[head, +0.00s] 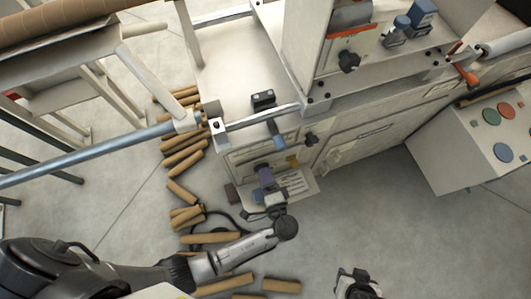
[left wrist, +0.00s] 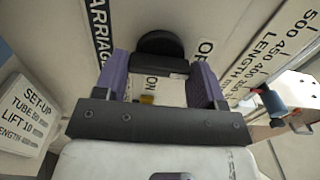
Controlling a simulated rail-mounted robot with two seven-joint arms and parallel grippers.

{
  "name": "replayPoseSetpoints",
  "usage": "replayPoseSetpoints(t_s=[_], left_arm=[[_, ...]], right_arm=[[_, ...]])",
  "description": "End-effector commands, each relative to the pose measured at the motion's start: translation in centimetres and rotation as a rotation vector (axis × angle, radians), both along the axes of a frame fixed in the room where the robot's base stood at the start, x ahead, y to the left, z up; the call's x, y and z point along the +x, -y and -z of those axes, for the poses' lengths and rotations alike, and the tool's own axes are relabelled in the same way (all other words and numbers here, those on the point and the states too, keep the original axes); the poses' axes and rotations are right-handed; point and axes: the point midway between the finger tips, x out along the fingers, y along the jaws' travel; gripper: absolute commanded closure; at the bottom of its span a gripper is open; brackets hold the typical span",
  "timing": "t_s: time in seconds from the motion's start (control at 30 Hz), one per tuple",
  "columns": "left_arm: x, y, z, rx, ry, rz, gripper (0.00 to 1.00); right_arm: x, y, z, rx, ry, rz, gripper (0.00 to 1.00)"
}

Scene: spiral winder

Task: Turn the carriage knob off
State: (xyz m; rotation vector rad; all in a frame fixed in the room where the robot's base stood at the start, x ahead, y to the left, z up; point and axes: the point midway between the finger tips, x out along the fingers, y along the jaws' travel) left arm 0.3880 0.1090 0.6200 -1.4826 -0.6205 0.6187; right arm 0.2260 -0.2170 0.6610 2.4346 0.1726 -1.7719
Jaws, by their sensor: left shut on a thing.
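The carriage knob (left wrist: 160,44) is a black rotary knob on the pale machine panel, between the printed words CARRIAGE on the left and a partly covered OFF on the right. ON is printed below it, seen between my fingers. My left gripper (left wrist: 158,68), with purple fingers, is shut on the knob, one finger on each side. In the head view my left gripper (head: 265,178) is at the lower front panel of the winder and hides the knob. My right gripper (head: 355,286) is at the bottom edge, away from the panel, and its fingers are unclear.
Another black knob (head: 311,139) is on the panel to the right. A blue-tipped lever (head: 278,138) is just above my left gripper. Cardboard tubes (head: 182,194) litter the floor at left. A control box (head: 480,145) with coloured buttons stands at right. The floor between is clear.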

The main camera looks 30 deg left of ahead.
Motion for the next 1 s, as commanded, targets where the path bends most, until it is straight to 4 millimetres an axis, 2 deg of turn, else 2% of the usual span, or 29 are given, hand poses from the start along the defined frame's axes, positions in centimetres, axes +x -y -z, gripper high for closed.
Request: replayPoseSetpoints(t_s=[0.47,0.5,0.7,0.77,1.0], left_arm=[[0.01,0.04,-0.05,-0.011,0.011,0.000,0.60],[0.01,0.04,-0.05,-0.011,0.011,0.000,0.35],[0.01,0.04,-0.03,-0.011,0.011,0.000,0.16],[0.01,0.04,-0.03,-0.010,0.010,0.000,0.11],[0.00,0.03,-0.01,-0.009,0.009,0.000,0.11]], right_arm=[[0.01,0.01,0.07,0.000,0.000,0.000,0.57],[0.01,0.00,0.07,0.000,0.000,0.000,0.57],[0.01,0.00,0.07,0.000,0.000,0.000,0.57],[0.01,0.00,0.07,0.000,0.000,0.000,0.57],[0.01,0.00,0.07,0.000,0.000,0.000,0.57]])
